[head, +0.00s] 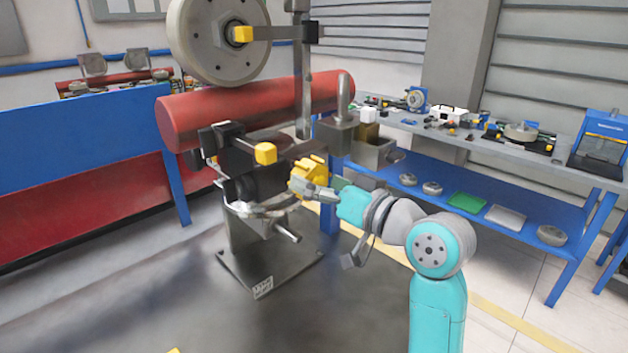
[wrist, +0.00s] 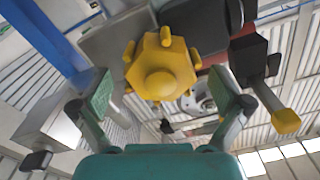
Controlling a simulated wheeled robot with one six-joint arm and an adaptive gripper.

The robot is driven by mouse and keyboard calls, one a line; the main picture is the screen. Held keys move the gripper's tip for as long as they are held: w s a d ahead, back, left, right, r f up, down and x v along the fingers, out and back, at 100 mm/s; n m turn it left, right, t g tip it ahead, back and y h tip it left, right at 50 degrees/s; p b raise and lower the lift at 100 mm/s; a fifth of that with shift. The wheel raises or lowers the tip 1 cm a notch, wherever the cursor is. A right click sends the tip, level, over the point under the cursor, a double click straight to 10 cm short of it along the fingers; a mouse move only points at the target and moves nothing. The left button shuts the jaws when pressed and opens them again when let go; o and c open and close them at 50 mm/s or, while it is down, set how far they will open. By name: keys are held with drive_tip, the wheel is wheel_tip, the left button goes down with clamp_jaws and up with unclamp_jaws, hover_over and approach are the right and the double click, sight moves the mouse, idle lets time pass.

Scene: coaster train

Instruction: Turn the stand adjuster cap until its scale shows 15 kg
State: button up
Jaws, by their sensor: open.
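The yellow adjuster cap (head: 308,174) sits on the grey metal stand (head: 268,255), below the red cylinder. It is a hexagonal knob with small lugs around its rim. In the wrist view the cap (wrist: 162,70) faces me, a little above the middle. My gripper (head: 320,190) is open at the cap. In the wrist view its two green-padded fingers (wrist: 166,98) stand to the left and right of the cap, with visible gaps. The fingers partly cover the cap in the head view. No scale marks or numbers can be read in either view.
The red cylinder (head: 235,112) and a large grey wheel (head: 218,38) are above the cap. Yellow-tipped levers (head: 265,153) and a curved grey arm (head: 262,210) stick out nearby. A blue workbench (head: 455,175) stands to the right. The floor in front is clear.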

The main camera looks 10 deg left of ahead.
drive_tip(key=shift+w+a, duration=0.35)
drive_tip(key=shift+a, duration=0.2)
drive_tip(key=c, duration=1.1)
drive_tip(key=shift+c, duration=0.2)
drive_tip(key=shift+n, duration=0.3)
